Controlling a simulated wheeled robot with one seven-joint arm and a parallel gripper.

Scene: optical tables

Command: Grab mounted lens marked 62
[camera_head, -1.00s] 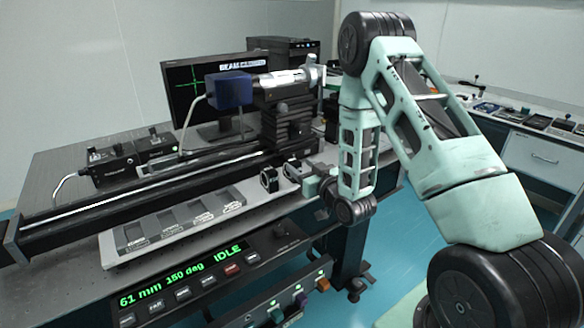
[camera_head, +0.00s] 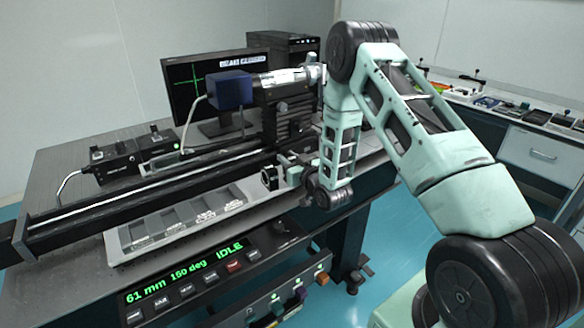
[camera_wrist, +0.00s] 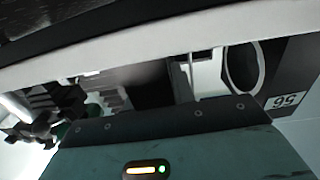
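A black mounted lens (camera_head: 270,179) stands at the front edge of the optical table in the head view. My gripper (camera_head: 292,174) is just right of it, at about the same height, and covers the place where a second mount stood. In the wrist view a round lens rim in a dark mount (camera_wrist: 243,70) shows right of centre, beside the gripper. Its white label (camera_wrist: 285,101) appears to read 56, or 95 if turned over; I see no clear 62. My gripper's fingertips are not clear in either view, so I cannot tell their opening or any contact.
A grey tray with labelled slots (camera_head: 185,217) lies left of the gripper. A black rail (camera_head: 140,190) and a stage with a blue box (camera_head: 229,89) stand behind. A control panel reading IDLE (camera_head: 205,271) hangs at the front edge. The floor (camera_head: 415,235) at the right is free.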

